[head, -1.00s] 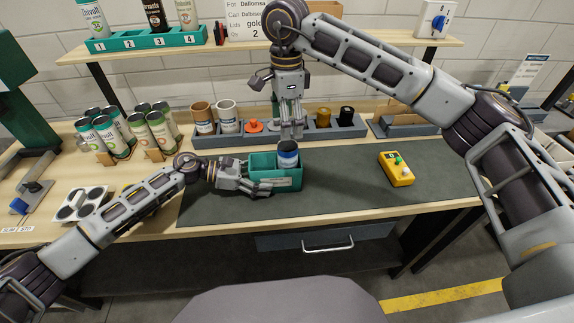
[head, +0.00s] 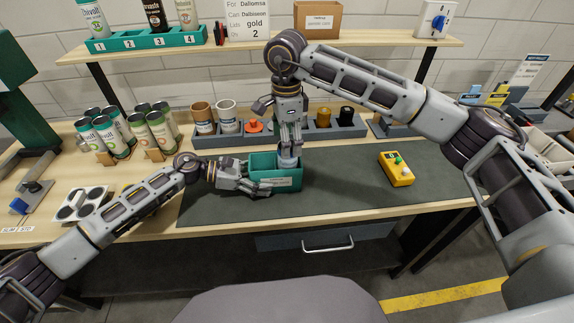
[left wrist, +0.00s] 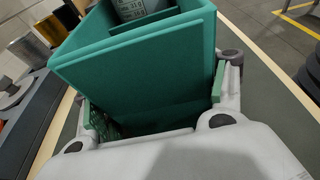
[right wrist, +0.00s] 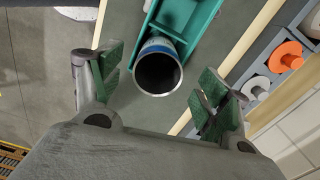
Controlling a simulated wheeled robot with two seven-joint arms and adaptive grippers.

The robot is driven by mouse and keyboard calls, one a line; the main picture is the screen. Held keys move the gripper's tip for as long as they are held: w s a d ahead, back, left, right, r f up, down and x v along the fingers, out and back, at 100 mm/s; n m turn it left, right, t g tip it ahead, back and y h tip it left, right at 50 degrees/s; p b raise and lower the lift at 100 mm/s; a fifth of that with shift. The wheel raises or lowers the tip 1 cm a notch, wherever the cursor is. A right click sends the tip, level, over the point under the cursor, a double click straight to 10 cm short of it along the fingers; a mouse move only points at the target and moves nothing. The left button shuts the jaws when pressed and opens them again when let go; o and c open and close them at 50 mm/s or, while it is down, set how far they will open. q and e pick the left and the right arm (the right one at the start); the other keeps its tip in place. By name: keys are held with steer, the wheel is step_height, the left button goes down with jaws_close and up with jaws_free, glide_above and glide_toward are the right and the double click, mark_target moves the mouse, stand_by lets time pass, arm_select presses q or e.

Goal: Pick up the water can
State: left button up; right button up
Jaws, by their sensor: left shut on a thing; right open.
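The water can (head: 287,163) stands in the green box (head: 285,184) on the dark mat, its upper part showing under my right gripper (head: 289,148). In the right wrist view its open dark top and a blue band (right wrist: 158,46) show between the spread green finger pads. The right gripper is open, pointing down over the can; I cannot tell if a pad touches it. My left gripper (head: 262,190) is shut on the green box, at its left side; the box wall (left wrist: 140,68) fills the left wrist view between the fingers. The can's lower part is hidden in the box.
A yellow button box (head: 397,170) sits on the mat to the right. A grey holder (head: 350,131) with rolls and cups stands behind. Groups of cans (head: 107,139) stand at the left, near a grey tray (head: 80,205). The mat between green box and button box is clear.

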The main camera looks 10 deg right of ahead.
mark_target(288, 165)
steer(key=shift+f, duration=2.45)
steer(key=c, duration=0.8)
